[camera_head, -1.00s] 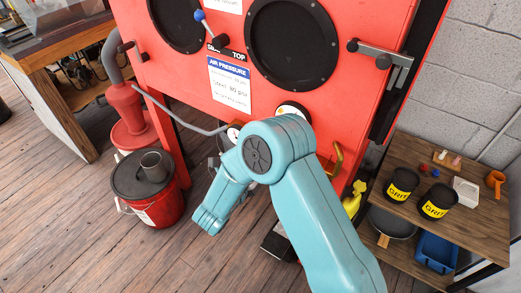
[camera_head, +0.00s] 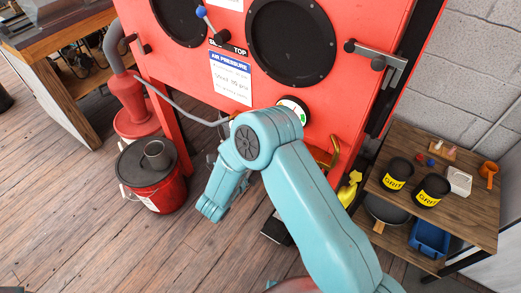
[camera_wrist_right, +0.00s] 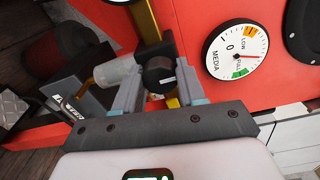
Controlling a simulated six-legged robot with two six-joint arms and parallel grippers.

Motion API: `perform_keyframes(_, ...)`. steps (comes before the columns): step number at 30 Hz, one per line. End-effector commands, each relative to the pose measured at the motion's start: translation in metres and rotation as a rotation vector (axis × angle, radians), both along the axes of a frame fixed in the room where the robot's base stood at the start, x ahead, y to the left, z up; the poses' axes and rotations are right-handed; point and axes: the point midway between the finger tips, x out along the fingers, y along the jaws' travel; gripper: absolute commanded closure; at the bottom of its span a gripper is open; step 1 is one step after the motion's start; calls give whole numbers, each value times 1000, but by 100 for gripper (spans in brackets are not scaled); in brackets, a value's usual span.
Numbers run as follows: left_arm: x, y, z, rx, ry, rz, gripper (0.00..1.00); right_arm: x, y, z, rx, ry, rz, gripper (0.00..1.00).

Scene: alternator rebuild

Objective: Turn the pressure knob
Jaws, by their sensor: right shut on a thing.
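The black round pressure knob (camera_wrist_right: 159,76) shows in the right wrist view, in front of a brass pipe (camera_wrist_right: 146,22) and a clear cylinder (camera_wrist_right: 116,72). My right gripper (camera_wrist_right: 156,68) has a finger on each side of the knob and is shut on it. In the head view my teal right arm hides the knob and the gripper. A round white gauge (camera_wrist_right: 231,50) with a red needle is right of the knob in the wrist view; the same gauge (camera_head: 292,108) shows partly above my arm in the head view. My left gripper is not in view.
The red blasting cabinet (camera_head: 345,95) carries an air pressure sign (camera_head: 231,78). A red bucket (camera_head: 155,180) stands on the floor at left. A wooden shelf (camera_head: 458,212) with black grit cans (camera_head: 431,190) stands at right. The wood floor at lower left is clear.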

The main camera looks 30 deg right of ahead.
Motion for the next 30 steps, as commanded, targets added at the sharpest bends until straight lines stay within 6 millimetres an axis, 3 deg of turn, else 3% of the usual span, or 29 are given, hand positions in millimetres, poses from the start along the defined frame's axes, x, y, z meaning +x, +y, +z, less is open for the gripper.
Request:
perform_keyframes(8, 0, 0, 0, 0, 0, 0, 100, 0, 0, -1, 1, 3, -1, 91)
perform_keyframes(9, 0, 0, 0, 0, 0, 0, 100, 0, 0, -1, 1, 3, -1, 57)
perform_keyframes(11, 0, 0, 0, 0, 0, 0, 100, 0, 0, -1, 2, 2, -1, 37)
perform_keyframes(12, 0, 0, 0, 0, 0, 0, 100, 0, 0, -1, 2, 2, -1, 35)
perform_keyframes(23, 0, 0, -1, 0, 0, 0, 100, -2, 7, 0, 1, 0, 2, 35)
perform_keyframes(30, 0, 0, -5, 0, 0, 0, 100, -22, 56, 0, 0, 0, 8, 35)
